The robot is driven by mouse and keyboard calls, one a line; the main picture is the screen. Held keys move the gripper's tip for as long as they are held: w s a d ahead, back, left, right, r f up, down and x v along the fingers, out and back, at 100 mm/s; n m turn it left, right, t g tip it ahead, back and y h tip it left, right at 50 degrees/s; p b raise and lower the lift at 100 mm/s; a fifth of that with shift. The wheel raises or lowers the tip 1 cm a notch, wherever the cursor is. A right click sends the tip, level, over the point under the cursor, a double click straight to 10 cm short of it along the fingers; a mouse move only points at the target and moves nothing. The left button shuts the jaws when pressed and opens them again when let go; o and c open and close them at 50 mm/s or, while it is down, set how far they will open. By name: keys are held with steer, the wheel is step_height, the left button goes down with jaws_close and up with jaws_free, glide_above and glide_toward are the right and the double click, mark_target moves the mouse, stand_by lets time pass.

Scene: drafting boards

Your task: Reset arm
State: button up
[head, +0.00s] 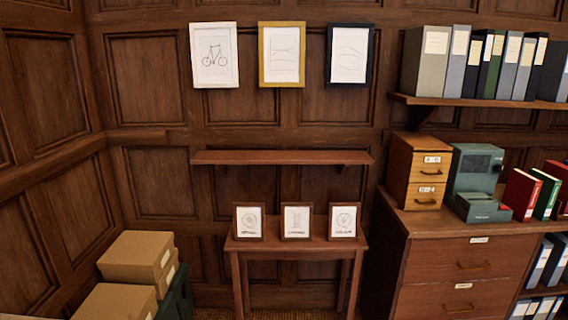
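My arm and gripper do not show in the head view, so I cannot see the gripper's pose or whether it holds anything. A small wooden table (296,247) stands against the panelled wall. On it, three small framed drawings (297,220) stand upright side by side. Three larger framed drawings hang high on the wall: a white-framed bicycle (214,55), a yellow-framed one (282,54) and a dark-framed one (349,54).
An empty wall shelf (283,157) juts out above the table. Cardboard boxes (138,257) are stacked at left. At right stands a wooden cabinet (464,268) with a small drawer unit (418,171), a green machine (476,182) and books. Binders (470,62) fill the upper shelf.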

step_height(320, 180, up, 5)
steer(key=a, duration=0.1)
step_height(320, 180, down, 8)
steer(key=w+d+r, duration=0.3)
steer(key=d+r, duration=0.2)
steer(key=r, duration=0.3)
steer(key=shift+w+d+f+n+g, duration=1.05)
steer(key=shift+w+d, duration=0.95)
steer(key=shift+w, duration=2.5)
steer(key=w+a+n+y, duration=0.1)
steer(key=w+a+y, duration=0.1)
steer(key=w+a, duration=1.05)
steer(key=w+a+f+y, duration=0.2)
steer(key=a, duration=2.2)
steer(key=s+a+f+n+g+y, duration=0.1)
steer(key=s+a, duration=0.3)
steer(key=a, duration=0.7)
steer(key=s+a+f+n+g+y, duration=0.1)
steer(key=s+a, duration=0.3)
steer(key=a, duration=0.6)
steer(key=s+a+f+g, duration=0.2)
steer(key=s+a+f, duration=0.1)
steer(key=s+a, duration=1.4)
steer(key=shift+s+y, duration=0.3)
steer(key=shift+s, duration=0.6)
